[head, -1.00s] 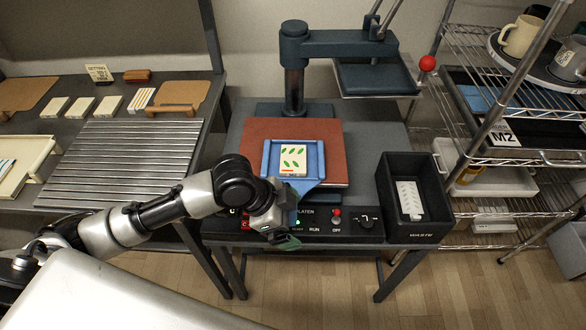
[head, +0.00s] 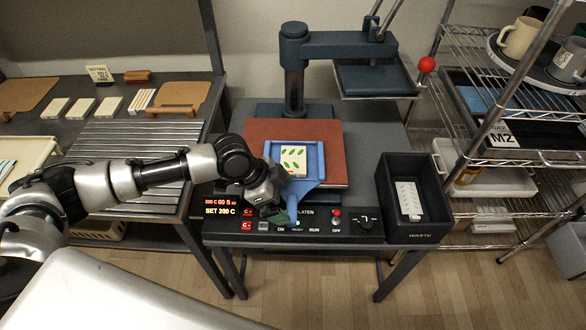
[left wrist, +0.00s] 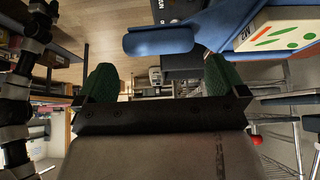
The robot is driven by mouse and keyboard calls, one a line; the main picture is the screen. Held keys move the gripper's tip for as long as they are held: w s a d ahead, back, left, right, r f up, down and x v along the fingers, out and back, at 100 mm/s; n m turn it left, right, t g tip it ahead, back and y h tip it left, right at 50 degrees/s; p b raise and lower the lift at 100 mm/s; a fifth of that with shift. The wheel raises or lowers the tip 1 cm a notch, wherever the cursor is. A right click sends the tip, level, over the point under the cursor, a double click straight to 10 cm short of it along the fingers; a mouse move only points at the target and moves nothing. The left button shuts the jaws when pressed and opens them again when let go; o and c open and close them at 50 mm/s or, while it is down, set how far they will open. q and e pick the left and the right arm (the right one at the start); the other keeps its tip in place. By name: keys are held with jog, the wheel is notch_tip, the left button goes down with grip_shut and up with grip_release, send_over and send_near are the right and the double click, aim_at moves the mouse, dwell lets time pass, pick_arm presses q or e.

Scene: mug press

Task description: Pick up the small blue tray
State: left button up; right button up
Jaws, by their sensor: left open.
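The small blue tray (head: 319,160) lies on the red-brown pad of the press, its handle (head: 293,203) pointing toward me over the control panel. A white tile (head: 293,159) with green leaf marks sits in the tray. My left gripper (head: 279,202) is open and empty, just left of the handle. In the left wrist view, the green-padded fingers of my left gripper (left wrist: 159,78) are wide apart. The rounded end of the tray handle (left wrist: 158,40) shows beyond the fingertips, between their lines. I see no contact with the handle. My right gripper is not in view.
The press's red-brown pad (head: 335,135) lies under the tray; its upper plate (head: 374,77) is swung to the right. A black waste bin (head: 433,218) stands right of the control panel (head: 350,230). A ribbed rack (head: 130,148) and several tiles are left. Wire shelves are right.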

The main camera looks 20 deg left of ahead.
aim_at(292, 207)
pick_arm(q)
jog(key=shift+x, duration=1.95)
jog(key=shift+s+a, duration=0.1)
jog(key=shift+a, duration=0.05)
jog(key=c, duration=0.7)
jog(key=shift+c, duration=0.4)
